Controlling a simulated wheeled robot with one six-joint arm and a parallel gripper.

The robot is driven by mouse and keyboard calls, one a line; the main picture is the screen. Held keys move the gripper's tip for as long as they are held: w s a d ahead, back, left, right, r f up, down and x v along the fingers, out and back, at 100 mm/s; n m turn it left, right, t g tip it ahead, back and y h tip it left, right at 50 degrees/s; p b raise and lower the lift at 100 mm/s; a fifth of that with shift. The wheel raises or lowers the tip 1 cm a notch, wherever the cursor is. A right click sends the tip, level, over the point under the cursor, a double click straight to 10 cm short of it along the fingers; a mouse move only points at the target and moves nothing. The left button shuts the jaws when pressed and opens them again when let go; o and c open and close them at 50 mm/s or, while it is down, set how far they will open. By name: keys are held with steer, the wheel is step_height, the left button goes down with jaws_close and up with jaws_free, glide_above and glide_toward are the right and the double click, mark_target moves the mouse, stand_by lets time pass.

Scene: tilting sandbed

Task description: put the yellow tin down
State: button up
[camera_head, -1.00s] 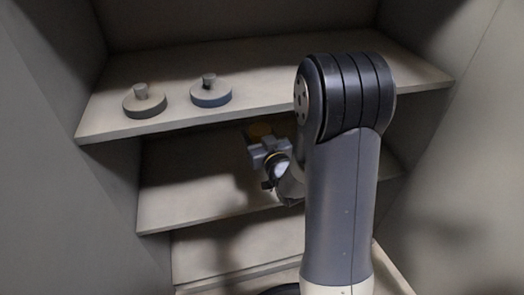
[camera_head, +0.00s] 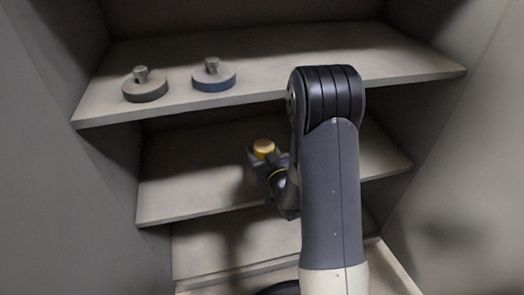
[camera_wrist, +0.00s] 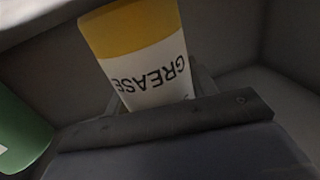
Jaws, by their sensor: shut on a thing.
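The yellow tin shows in the head view (camera_head: 263,147) as a yellow top above my gripper (camera_head: 265,163). The gripper is over the middle shelf (camera_head: 180,195) in that view, below the edge of the top shelf. In the wrist view the tin (camera_wrist: 145,55) has a yellow band and a white label reading GREASE, upside down in the picture. My gripper is shut on it. I cannot tell whether the tin touches the shelf.
Two round discs with knobs, one grey-brown (camera_head: 145,90) and one blue-rimmed (camera_head: 213,79), stand on the top shelf (camera_head: 300,52). A green thing with a white label (camera_wrist: 20,130) is at the left in the wrist view. The middle shelf's left part looks clear.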

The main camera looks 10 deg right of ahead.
steer(key=shift+s+f+b, duration=0.1)
steer(key=shift+f+b, duration=0.55)
steer(key=shift+b, duration=0.3)
steer(key=o, duration=1.2)
steer(key=shift+s+f, duration=0.1)
steer(key=shift+f, duration=0.05)
steer(key=shift+r+p, duration=0.75)
steer(key=shift+p, duration=0.45)
steer(key=s, duration=0.3)
steer(key=s+d, duration=0.1)
steer(key=s, duration=0.6)
steer(key=shift+s+d, duration=0.1)
steer(key=shift+d, duration=0.25)
steer(key=shift+s, duration=0.65)
steer(key=shift+r, duration=0.1)
